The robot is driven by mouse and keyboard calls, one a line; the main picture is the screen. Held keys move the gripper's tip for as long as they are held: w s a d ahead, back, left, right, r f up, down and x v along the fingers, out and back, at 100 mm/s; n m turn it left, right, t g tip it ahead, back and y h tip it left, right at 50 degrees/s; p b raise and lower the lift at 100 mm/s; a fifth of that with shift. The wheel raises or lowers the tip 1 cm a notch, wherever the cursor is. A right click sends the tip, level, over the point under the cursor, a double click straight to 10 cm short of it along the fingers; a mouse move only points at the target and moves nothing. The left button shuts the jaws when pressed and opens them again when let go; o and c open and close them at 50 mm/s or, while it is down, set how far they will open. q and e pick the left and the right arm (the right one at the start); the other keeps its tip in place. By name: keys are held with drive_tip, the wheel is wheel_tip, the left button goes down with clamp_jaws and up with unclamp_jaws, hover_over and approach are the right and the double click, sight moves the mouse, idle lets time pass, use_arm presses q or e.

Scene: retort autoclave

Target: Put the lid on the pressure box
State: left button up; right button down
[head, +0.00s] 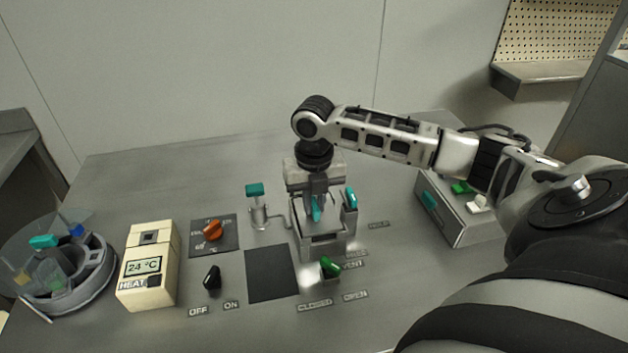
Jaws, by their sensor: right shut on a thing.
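The pressure box (325,250) looks like the grey metal box in the middle of the table, with its top edge visible. My right gripper (316,208) points straight down over this box, with its fingers shut on a small teal handle. I take this to be the lid's handle; the lid's plate is mostly hidden by the fingers and the box walls, so I cannot tell whether it touches the rim. A teal-tipped lever (350,198) stands upright at the box's right side. My left gripper is not in view.
A teal-topped valve (256,205) stands left of the box and a green knob (330,266) in front. Further left are an orange dial (212,230), a black switch (212,279), a cream heater unit (149,267) and a round holder (70,290). A grey bin (462,229) stands right.

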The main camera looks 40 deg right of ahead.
drive_tip(key=c, duration=0.9)
unclamp_jaws()
drive_tip(key=shift+r, duration=0.15)
drive_tip(key=shift+r+p, duration=0.35)
drive_tip(key=shift+r, duration=3.05)
drive_tip(key=shift+s+f, duration=0.1)
